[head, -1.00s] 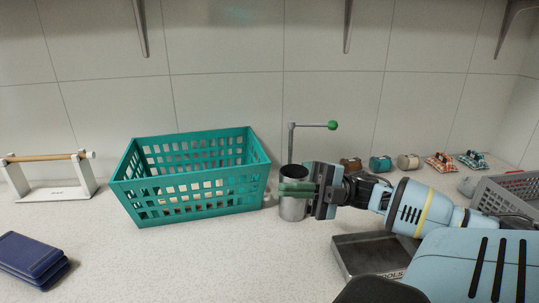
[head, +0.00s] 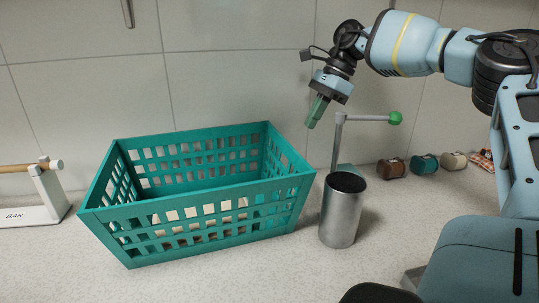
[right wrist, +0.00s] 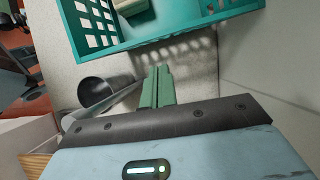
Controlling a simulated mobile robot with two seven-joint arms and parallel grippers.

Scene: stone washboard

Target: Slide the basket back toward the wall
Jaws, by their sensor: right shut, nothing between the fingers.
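The teal basket (head: 205,215) is a rectangular plastic crate with square holes. My right gripper (head: 314,118) is shut and empty, pointing down in the air above and to the right of the basket's back right corner. Its green fingers (right wrist: 158,88) lie together in the right wrist view, apart from the basket. My left gripper is not in view.
A metal cylinder (head: 341,215) stands just right of the basket, with a grey post and green-knobbed arm (head: 395,118) behind it. A white bar stand (head: 40,200) is at left. Small rolls (head: 424,164) lie at the back right. The counter in front of the basket is clear.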

